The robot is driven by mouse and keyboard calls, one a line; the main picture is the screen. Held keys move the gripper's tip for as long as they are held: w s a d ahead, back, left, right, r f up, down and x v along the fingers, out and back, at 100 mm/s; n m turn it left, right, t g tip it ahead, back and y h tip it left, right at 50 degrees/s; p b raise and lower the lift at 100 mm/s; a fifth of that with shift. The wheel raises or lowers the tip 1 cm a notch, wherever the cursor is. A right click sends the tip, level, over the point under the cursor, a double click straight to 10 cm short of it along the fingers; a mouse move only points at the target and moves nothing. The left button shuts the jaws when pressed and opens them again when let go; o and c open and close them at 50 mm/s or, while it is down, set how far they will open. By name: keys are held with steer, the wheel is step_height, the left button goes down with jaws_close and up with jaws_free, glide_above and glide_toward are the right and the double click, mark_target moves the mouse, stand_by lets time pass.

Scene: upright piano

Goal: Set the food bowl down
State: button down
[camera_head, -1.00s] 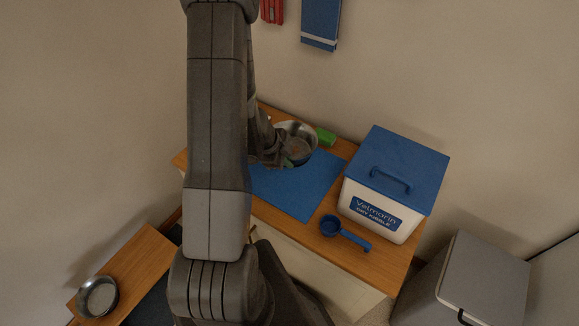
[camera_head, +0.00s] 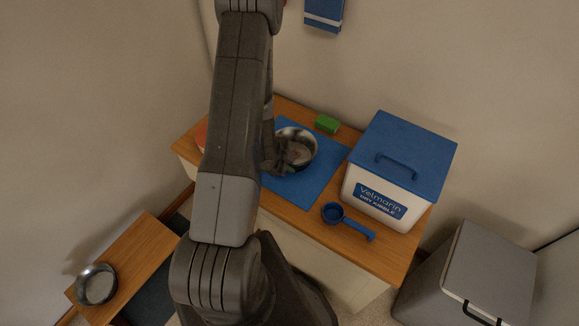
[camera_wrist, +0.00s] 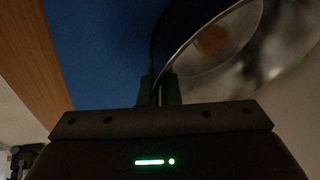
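A steel bowl (camera_head: 302,139) with a brownish patch inside is over the blue mat (camera_head: 313,192) on the wooden counter. My gripper (camera_head: 283,160) is at its near left rim, partly hidden behind my arm. In the wrist view the green-tipped fingers (camera_wrist: 160,91) are closed on the rim of the steel bowl (camera_wrist: 240,50), which looks tilted there. The blue mat (camera_wrist: 95,45) lies below. Whether the bowl's base touches the mat is hard to tell. A second steel bowl (camera_head: 97,285) stands on a low wooden bench at lower left.
A white bin with a blue lid (camera_head: 400,160) stands right of the mat. A blue scoop (camera_head: 345,220) lies in front of it. A green block (camera_head: 327,124) is behind the mat. A red object (camera_head: 202,134) shows left of my arm. A grey bin (camera_head: 480,270) stands at lower right.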

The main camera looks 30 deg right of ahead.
steer(key=c, duration=1.6)
jaws_free()
steer(key=shift+c, duration=0.2)
steer(key=p+v, duration=0.3)
steer(key=v, duration=0.9)
steer(key=shift+p, duration=0.3)
